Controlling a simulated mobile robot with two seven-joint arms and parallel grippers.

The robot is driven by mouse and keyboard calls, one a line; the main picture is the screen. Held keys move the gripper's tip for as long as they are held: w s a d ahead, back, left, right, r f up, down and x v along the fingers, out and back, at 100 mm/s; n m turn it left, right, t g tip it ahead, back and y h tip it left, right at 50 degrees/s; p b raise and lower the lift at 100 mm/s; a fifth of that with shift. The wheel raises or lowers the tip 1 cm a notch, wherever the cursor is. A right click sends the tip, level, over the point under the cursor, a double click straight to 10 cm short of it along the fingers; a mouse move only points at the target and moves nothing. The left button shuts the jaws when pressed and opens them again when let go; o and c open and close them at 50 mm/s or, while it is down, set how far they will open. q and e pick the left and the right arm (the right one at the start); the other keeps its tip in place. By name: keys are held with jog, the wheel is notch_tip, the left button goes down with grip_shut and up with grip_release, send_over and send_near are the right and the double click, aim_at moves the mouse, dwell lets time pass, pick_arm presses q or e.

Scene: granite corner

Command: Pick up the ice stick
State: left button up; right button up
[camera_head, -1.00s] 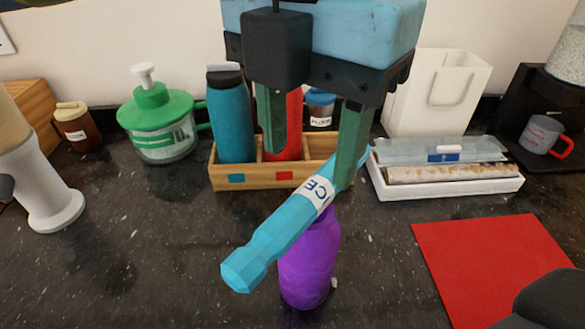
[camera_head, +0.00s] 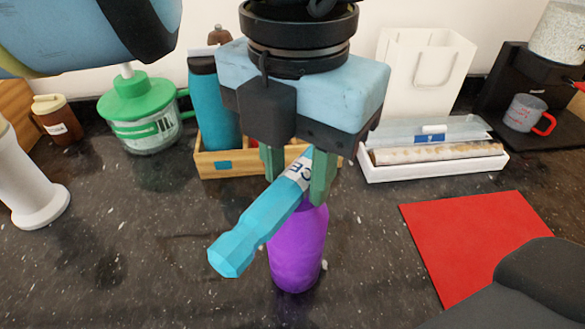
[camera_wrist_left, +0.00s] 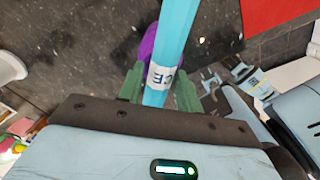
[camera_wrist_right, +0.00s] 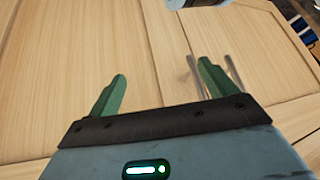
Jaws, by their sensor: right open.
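The ice stick (camera_head: 255,229) is a light blue faceted rod with a white band marked "CE". It slants across the head view in front of a purple bottle (camera_head: 297,262), and it also shows in the left wrist view (camera_wrist_left: 178,30). My left gripper (camera_head: 298,188) comes down from above with its green fingers on both sides of the stick, closed on it near the white band. The stick's far end is hidden behind the gripper. Whether it touches the bottle I cannot tell. My right gripper (camera_wrist_right: 162,80) is open and empty in front of wooden panels.
Behind stand a wooden caddy (camera_head: 225,168) with a blue bottle (camera_head: 213,110), a green-lidded jar (camera_head: 145,120) and a white tray (camera_head: 435,170). A red mat (camera_head: 460,235) lies right. Dark counter is free at front left.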

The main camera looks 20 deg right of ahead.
pick_arm(q)
grip_shut()
pick_arm(e)
jog(key=shift+s, duration=0.3)
pick_arm(q)
jog(key=shift+r, duration=0.15)
pick_arm(e)
jog(key=shift+w+r, duration=0.1)
